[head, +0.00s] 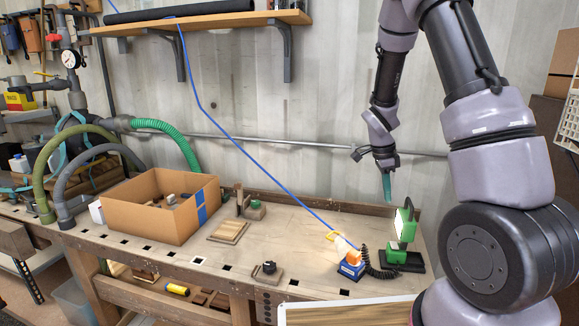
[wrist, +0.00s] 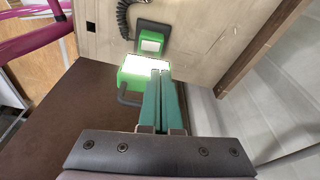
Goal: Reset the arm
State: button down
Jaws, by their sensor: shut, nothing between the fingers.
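My arm reaches up on the right in the head view and bends down over the right end of the workbench (head: 300,265). My gripper (head: 387,197) points downward with teal fingers shut together and nothing between them. It hangs above and slightly left of a green and white device (head: 405,228) standing on a black base. In the wrist view my gripper (wrist: 160,80) shows its two fingers side by side, touching. The green device (wrist: 135,73) shows just beyond and left of the fingertips. I cannot tell from the picture how large the gap to it is.
A cardboard box (head: 150,222) with items inside stands on the left of the bench. A shelf (head: 200,22) hangs on the wall above. The bench's middle is mostly clear.

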jog(key=s+a+r+n+t+y, duration=0.1)
jog(key=s+r+n, duration=0.1)
jog(key=r, duration=0.4)
jog(key=s+a+r+n+t+y, duration=0.1)
jog(key=a+r+n, duration=0.1)
jog(key=r, duration=0.4)
jog(key=s+a+r+n+t+y, duration=0.1)
jog(key=s+a+r+n+t, duration=0.1)
jog(key=s+r+n, duration=0.3)
jog(key=s+a+r+n+t+y, duration=0.1)
jog(key=s+a+r+n+t, duration=0.2)
jog(key=s+r, duration=1)
jog(key=n, duration=0.3)
jog(key=shift+s+a, duration=0.25)
jog(key=shift+a, duration=0.1)
